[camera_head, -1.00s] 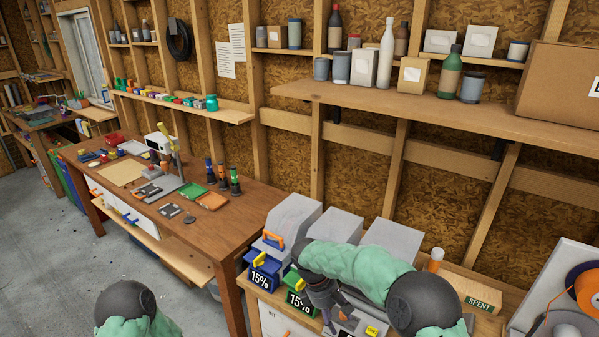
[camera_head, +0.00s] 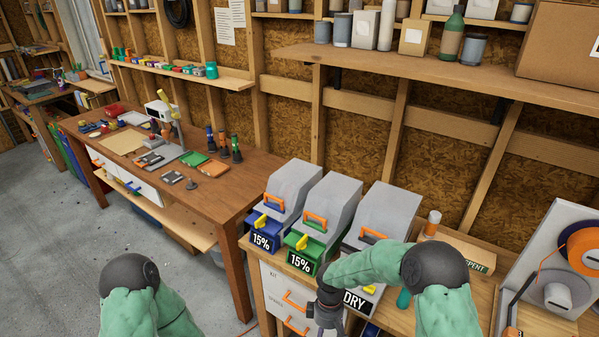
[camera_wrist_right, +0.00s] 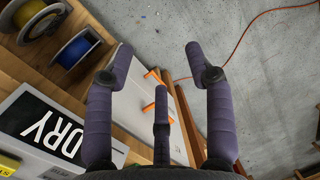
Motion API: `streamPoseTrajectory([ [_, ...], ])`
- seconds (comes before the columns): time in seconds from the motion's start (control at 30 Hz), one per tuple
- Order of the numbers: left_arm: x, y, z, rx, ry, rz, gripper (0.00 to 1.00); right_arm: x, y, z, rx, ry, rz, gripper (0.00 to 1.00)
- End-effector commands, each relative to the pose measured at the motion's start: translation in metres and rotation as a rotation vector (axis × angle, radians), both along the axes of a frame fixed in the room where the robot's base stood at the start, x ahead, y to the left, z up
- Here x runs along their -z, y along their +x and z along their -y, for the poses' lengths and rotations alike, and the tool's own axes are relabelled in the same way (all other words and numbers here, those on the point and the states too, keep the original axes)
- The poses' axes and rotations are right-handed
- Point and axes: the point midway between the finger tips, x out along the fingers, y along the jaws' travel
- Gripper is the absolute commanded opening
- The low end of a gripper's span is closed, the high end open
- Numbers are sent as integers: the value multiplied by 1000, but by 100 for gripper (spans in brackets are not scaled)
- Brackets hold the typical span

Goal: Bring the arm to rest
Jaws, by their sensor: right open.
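My right arm, in a green sleeve, reaches in from the lower right of the head view. Its dark gripper (camera_head: 328,312) points down in front of the row of grey-lidded bins, near the DRY label (camera_head: 357,300). In the right wrist view the purple-grey fingers of the right gripper (camera_wrist_right: 160,62) are spread wide with nothing between them. Beyond them are the cabinet front with orange handles (camera_wrist_right: 152,92) and the concrete floor. Of my left arm only the green sleeve and dark joint show at the lower left of the head view; its gripper is out of frame.
The blue 15% bin (camera_head: 264,232), green 15% bin (camera_head: 305,247) and DRY bin stand close beside the right gripper. A SPENT box (camera_head: 462,250) and spool machine (camera_head: 560,270) are at right. The concrete floor (camera_head: 60,250) is clear at left.

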Motion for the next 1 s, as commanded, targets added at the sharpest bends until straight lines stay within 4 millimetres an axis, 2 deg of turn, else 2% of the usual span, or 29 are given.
streamPoseTrajectory([
  [0.03, 9, 0, 0, 0, 0, 0, 40, 27, -18, 0, 65, 36, -17, 54],
  [0.1, 16, 0, 0, 0, 0, 0, 40, 56, -39, -4, 176, 90, -23, 54],
  [0.2, 26, 0, 0, 0, 0, 0, 40, 90, -67, -7, 349, 155, -26, 54],
  [0.4, 44, 0, 0, 0, 0, -1, 40, 139, -123, -4, 720, 220, -22, 54],
  [0.53, 53, 0, 0, 0, 0, -1, 40, 157, -153, 4, 928, 221, -7, 54],
  [0.7, 59, 0, 0, 0, 0, -1, 40, 166, -175, 15, 1088, 206, 15, 54],
  [1.0, 60, 0, 0, 0, 0, 0, 40, 166, -180, 18, 1129, 200, 25, 54],
])
